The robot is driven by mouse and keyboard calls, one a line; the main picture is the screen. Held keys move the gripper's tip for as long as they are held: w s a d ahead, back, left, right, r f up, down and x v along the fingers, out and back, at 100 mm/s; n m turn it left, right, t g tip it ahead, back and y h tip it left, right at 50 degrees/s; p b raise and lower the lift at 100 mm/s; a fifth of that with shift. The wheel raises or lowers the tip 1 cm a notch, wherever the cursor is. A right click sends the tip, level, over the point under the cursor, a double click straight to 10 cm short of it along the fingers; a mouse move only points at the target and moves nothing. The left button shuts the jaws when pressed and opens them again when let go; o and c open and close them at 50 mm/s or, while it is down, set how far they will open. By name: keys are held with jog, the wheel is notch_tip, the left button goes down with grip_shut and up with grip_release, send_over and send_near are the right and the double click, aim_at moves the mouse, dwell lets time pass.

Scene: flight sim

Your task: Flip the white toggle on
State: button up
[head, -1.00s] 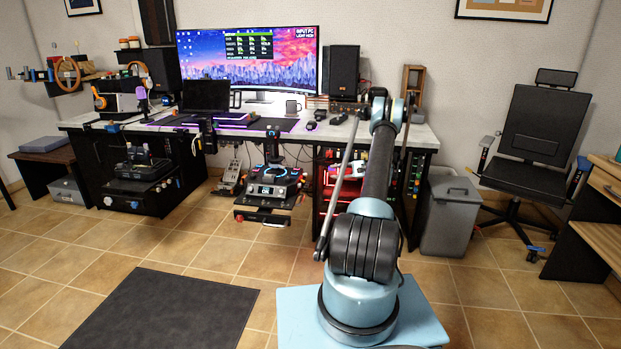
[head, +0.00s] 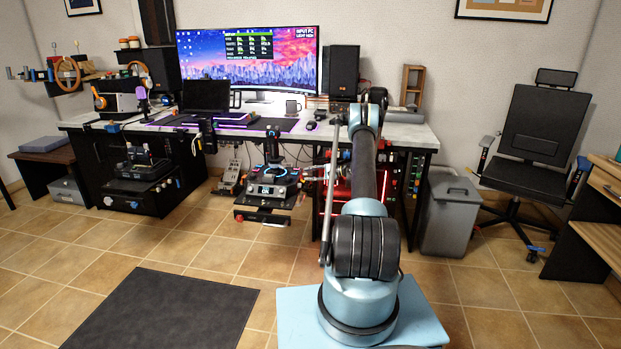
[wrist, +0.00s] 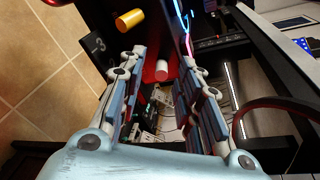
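My gripper (wrist: 165,100) is open in the wrist view, its two fingers spread left and right. A small white cylindrical toggle (wrist: 162,70) with a pinkish red tint shows in the gap between the fingers, beyond the tips or near their level; I cannot tell the exact distance. I see no contact with it, and its on or off position is unclear. In the head view my gripper (head: 318,172) is small, reaching left from my arm, in front of the red-lit unit under the desk. The toggle cannot be made out in the head view.
A yellow cylinder (wrist: 130,19) stands close to the toggle at upper left. A joystick panel (head: 270,185) is left of my gripper. The desk (head: 415,132) overhangs behind. A grey bin (head: 449,215) stands right. The floor in front is open.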

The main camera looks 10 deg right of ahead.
grip_shut()
jog(key=shift+a+r+h, duration=0.1)
jog(key=shift+r+h, duration=0.15)
jog(key=shift+h, duration=0.45)
grip_release()
